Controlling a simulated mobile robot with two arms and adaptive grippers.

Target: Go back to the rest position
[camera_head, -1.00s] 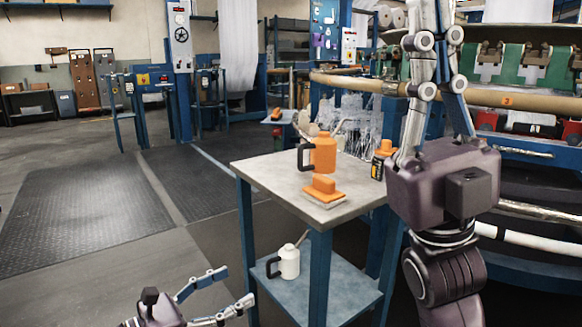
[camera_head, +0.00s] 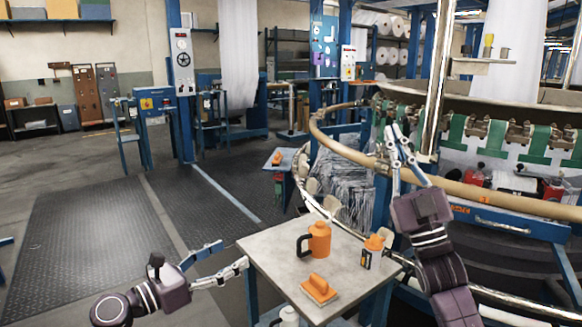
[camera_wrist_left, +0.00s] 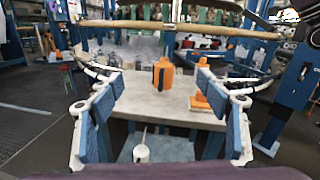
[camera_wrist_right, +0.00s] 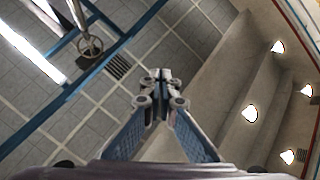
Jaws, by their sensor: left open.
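My left gripper (camera_head: 232,254) is open and empty, left of the small work table (camera_head: 262,246), its fingers pointing toward it. In the left wrist view (camera_wrist_left: 160,95) its fingers stand wide apart, with the table beyond them. My right gripper (camera_head: 394,130) is raised at the table's right side, fingers pointing up. In the right wrist view its fingertips (camera_wrist_right: 158,78) meet with nothing visible between them.
The circular loom (camera_head: 520,150) with its tan ring rail (camera_head: 345,148) lies behind and right of the table, close to my right arm. Open floor with dark mats (camera_head: 90,245) lies left.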

